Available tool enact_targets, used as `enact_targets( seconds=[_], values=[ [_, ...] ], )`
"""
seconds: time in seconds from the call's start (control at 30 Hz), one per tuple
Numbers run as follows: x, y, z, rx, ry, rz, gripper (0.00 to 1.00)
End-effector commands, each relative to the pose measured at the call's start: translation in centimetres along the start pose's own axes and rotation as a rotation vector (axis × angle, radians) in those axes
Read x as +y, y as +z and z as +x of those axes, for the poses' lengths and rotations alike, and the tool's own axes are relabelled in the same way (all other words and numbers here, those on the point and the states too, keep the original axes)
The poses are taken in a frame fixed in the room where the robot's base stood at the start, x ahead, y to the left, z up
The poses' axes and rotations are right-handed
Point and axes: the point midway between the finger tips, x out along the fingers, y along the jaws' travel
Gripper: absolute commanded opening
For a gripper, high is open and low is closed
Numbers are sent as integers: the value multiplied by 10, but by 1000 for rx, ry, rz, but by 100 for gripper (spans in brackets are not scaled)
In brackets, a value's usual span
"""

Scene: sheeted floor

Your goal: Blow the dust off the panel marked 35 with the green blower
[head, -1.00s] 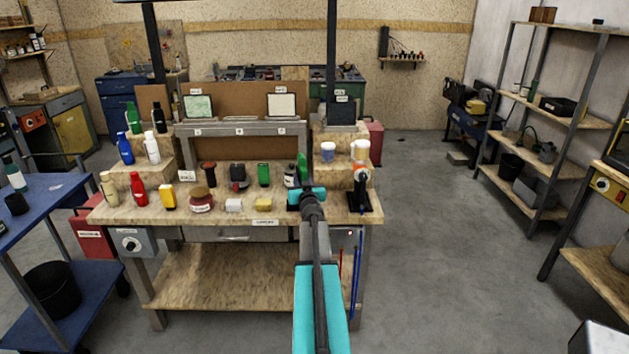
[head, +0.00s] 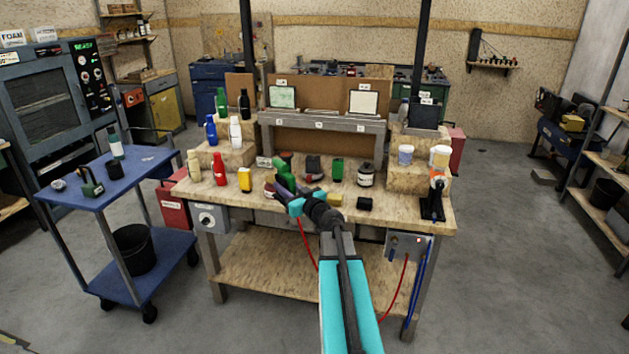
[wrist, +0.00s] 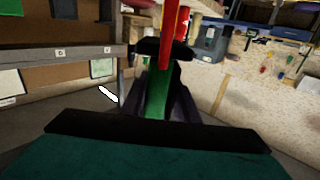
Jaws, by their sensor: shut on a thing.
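My gripper (head: 290,197) is shut on the green blower (head: 283,177), held above the front middle of the workbench and tilted up to the left. In the wrist view the blower (wrist: 157,92) shows as a green body between dark fingers, with a red part above it. Three panels stand at the back of the bench: a pale green one (head: 282,97) on the left, a white one (head: 363,103) in the middle and a dark one (head: 424,116) on the right. Their small labels are too small to read, so I cannot tell which is 35.
Bottles (head: 220,169), jars and small blocks crowd the workbench (head: 330,229). An orange-and-white tool on a black stand (head: 436,190) is at the right end. A red hose (head: 307,243) hangs below my gripper. A blue cart (head: 130,178) stands left; floor is open at right.

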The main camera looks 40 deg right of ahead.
Motion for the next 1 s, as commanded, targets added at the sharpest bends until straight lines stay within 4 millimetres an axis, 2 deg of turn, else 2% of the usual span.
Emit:
enact_targets(
  seconds=[0.03, 0.1, 0.47, 0.67, 0.8, 1.0],
  values=[
    [-22, 0, 0, 0, -46, 0, 20],
    [-49, 2, 0, 0, -108, 0, 20],
    [-187, 16, -15, 0, -437, 1, 20],
    [-261, 29, -37, 0, -624, 2, 20],
    [-310, 40, -58, 0, -756, 2, 20],
    [-367, 55, -92, 0, -924, 1, 20]
  ],
)
